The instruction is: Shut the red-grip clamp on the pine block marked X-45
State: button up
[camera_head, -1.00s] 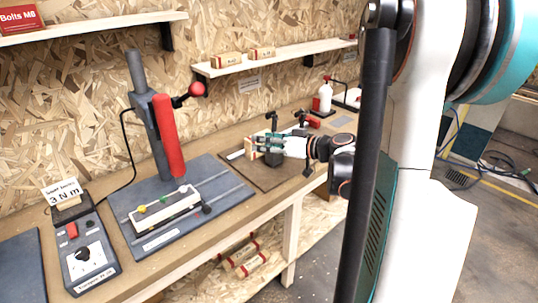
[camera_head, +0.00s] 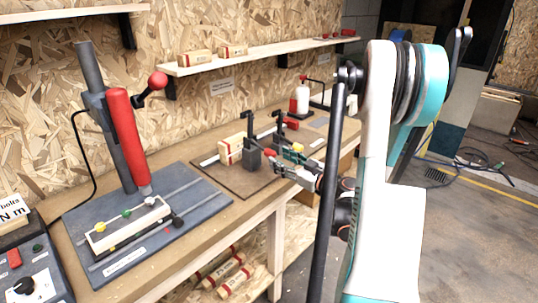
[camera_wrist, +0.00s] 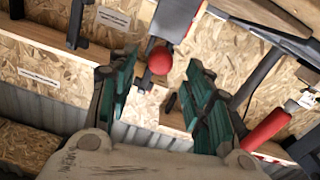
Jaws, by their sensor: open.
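The pine block (camera_head: 231,149) stands on the brown board (camera_head: 222,177) on the bench in the head view. Its marking is too small to read. A dark clamp jaw (camera_head: 253,157) stands at its right side; whether it touches the block is unclear. A red part (camera_head: 280,167), seemingly the clamp's grip, extends right of the jaw, partly hidden by my gripper. My gripper (camera_head: 292,163) is just right of the clamp. In the wrist view my gripper (camera_wrist: 163,98) has its teal fingers wide apart, with nothing held between them.
A grey press with a red cylinder (camera_head: 126,137) and red ball lever stands left. A white fixture (camera_head: 128,224) lies on its base. A shelf (camera_head: 260,55) with pine blocks runs above.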

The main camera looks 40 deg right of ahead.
aim_at(274, 156)
jog(key=w, duration=0.3)
jog(key=w+b, duration=0.1)
jog(key=w, duration=0.2)
jog(key=shift+w+a, duration=0.2)
jog(key=shift+w, duration=0.05)
grip_shut()
